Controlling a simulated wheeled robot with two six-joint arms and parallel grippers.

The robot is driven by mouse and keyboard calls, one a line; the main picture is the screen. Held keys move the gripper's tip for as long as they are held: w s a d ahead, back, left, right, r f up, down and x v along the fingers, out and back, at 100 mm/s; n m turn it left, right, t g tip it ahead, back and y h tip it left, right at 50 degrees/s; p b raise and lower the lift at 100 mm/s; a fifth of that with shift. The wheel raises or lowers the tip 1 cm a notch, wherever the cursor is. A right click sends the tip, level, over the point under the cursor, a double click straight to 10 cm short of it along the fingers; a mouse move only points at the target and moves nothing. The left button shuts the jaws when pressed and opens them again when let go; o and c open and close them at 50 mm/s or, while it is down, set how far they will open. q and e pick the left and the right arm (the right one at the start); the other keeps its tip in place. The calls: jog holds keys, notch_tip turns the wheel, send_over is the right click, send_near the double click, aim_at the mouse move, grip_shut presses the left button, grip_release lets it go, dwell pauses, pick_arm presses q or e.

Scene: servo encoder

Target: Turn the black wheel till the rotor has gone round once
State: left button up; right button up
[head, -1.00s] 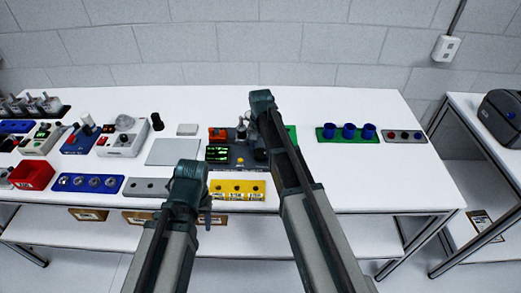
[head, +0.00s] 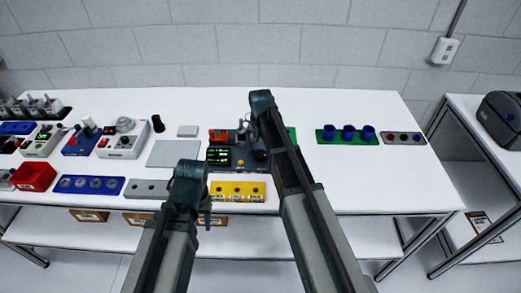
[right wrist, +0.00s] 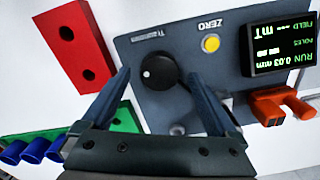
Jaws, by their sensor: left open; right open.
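The dark encoder unit (head: 228,166) stands mid-table. The right wrist view shows its dark panel (right wrist: 150,38), upside down. The black wheel (right wrist: 158,73), a knob with a white dot, lies between the spread fingers of my right gripper (right wrist: 154,66). The gripper is open, and I see a gap on each side of the wheel. The display (right wrist: 283,42) reads RUN and 0.03 mm, with dashes for field. A yellow ZERO button (right wrist: 211,43) is beside it. I cannot make out the rotor clearly; my fingers cover part of the unit. My left gripper (head: 206,212) is open and empty at the table's front edge.
A yellow block (head: 237,198) lies in front of the unit, a grey plate (head: 174,153) to its left. A red block (right wrist: 80,48) and a green block (right wrist: 112,132) sit near the wheel. Blue cups (head: 348,131) stand right. The table's front right is clear.

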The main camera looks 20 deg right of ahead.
aim_at(260, 154)
notch_tip(260, 154, up, 13)
jog(key=p, duration=1.2)
jog(key=shift+f, duration=0.15)
jog(key=s+a+f+n+b, duration=0.3)
jog(key=s+a, duration=0.1)
jog(key=s, duration=0.4)
jog(key=s+a+f+n+b, duration=0.2)
jog(key=s+a+n, duration=0.2)
jog(key=s, duration=0.4)
jog(key=s+a+f+n+h+b, duration=0.1)
jog(key=s+a+f+n+b, duration=0.2)
jog(key=s+a, duration=0.2)
jog(key=s, duration=0.3)
jog(key=shift+s+f+n+b, duration=0.15)
jog(key=shift+f+n+b, duration=0.15)
jog(key=shift+b, duration=0.05)
